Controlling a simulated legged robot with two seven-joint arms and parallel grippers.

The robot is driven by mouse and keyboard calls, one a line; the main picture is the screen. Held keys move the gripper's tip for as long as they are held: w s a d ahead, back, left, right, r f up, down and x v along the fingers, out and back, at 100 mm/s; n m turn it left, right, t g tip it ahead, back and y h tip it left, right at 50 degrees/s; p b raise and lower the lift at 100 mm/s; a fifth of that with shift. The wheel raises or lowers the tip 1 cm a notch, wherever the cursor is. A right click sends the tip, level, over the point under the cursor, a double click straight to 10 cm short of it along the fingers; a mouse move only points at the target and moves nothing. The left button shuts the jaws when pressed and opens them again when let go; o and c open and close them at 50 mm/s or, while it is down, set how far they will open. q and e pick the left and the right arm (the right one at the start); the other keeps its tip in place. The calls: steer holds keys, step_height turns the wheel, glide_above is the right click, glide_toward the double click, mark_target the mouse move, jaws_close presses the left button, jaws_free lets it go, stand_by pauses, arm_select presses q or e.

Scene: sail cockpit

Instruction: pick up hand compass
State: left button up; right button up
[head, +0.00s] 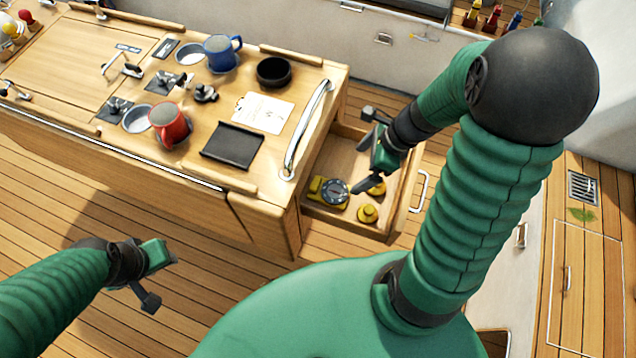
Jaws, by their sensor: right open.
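The hand compass (334,192), with a round dark dial and yellow parts, lies in an open wooden drawer (398,222) at the end of the cockpit table. My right gripper (366,150) is over the drawer, above and a little right of the compass. Its dark fingers are spread apart with nothing between them, and it appears apart from the compass. My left gripper (163,281) is at the lower left over the deck, away from the drawer. Its fingers look apart and it holds nothing.
Small yellow pieces (368,213) lie near the compass in the drawer. The table (215,100) above carries a blue mug (221,53), a red mug (170,124), a black tray (232,146) and a paper. A metal rail (308,130) edges it beside the drawer.

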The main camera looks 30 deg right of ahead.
steer(key=b, duration=0.2)
glide_toward(334, 191)
steer(key=shift+d+f, duration=0.4)
steer(key=shift+f, duration=0.35)
steer(key=f, duration=0.1)
steer(key=w+a+b, duration=0.1)
steer(key=f, duration=0.1)
steer(key=shift+w+a+f, duration=0.3)
steer(key=shift+a+f, duration=0.1)
steer(key=x, duration=0.1)
steer(key=b+x, duration=0.2)
steer(key=shift+s+a+f, duration=0.2)
steer(key=shift+a+f, duration=0.15)
steer(key=shift+a, duration=0.05)
steer(key=shift+w+f, duration=0.15)
steer(key=shift+f, duration=0.05)
steer(key=shift+w+d, duration=0.1)
steer(key=shift+d, duration=0.15)
steer(key=shift+r, duration=0.1)
steer(key=c, duration=0.5)
steer(key=shift+a, duration=0.2)
steer(key=c, duration=1)
arm_select(q)
steer(key=f, duration=0.5)
steer(key=shift+s+d+f, duration=0.25)
steer(key=shift+s, duration=0.15)
arm_select(e)
steer(key=shift+d, duration=0.1)
steer(key=shift+c, duration=1.2)
